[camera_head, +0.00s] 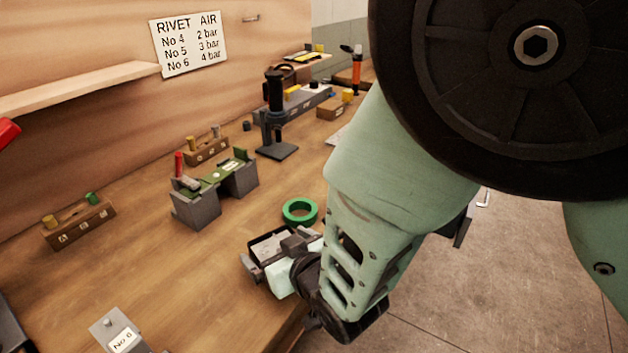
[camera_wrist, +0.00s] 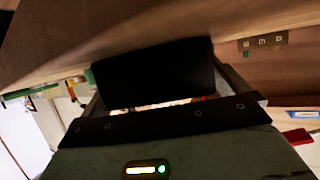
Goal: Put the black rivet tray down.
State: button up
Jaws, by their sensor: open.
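The black rivet tray (camera_head: 262,240) is at the front part of the wooden bench, mostly hidden behind my gripper (camera_head: 277,254) in the head view. In the wrist view the tray (camera_wrist: 155,72) is a dark block between the fingers of my gripper (camera_wrist: 163,88). The jaws are open, with one finger on each side of the tray. The tray seems to rest on the bench top, but its underside is hidden. I cannot make out its contents.
A green tape ring (camera_head: 300,211) lies just behind the tray. A grey fixture with a green panel (camera_head: 215,188), wooden blocks (camera_head: 78,222) and a black press (camera_head: 277,120) stand farther back. A No 6 plate (camera_head: 120,334) lies front left. Bench (camera_head: 190,275) left of the tray is clear.

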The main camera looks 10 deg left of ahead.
jog(key=c, duration=1.1)
